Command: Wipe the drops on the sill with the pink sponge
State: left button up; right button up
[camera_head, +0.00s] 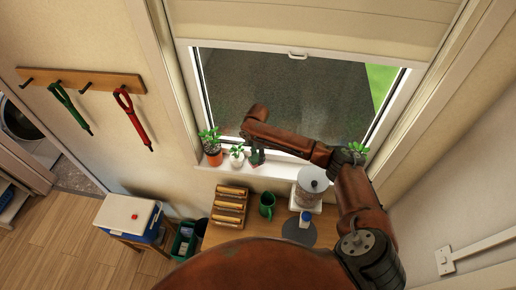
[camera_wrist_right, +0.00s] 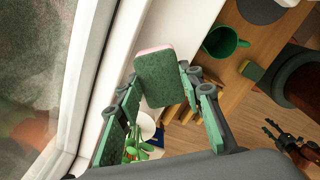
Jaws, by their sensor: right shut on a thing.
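My right gripper (camera_head: 257,155) is over the window sill (camera_head: 283,171), between the small pots and the glass jar. In the wrist view its two fingers (camera_wrist_right: 160,80) are shut on the sponge (camera_wrist_right: 161,88), which shows a dark green face and a thin pink edge. The sponge is over the white sill (camera_wrist_right: 141,36); I cannot tell whether it touches. In the head view the fingers and sponge are hard to tell apart. I make out no drops. A small dark jointed part at the wrist view's right edge looks like my left gripper (camera_wrist_right: 286,140); its jaws are unclear.
A terracotta potted plant (camera_head: 214,157) and a white-potted plant (camera_head: 237,158) stand left on the sill. Another plant (camera_head: 357,149) is at the right.

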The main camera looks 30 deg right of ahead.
notch_tip(320, 180, up, 2)
jog(key=shift+w+r, duration=0.15)
jog(key=shift+r, duration=0.95)
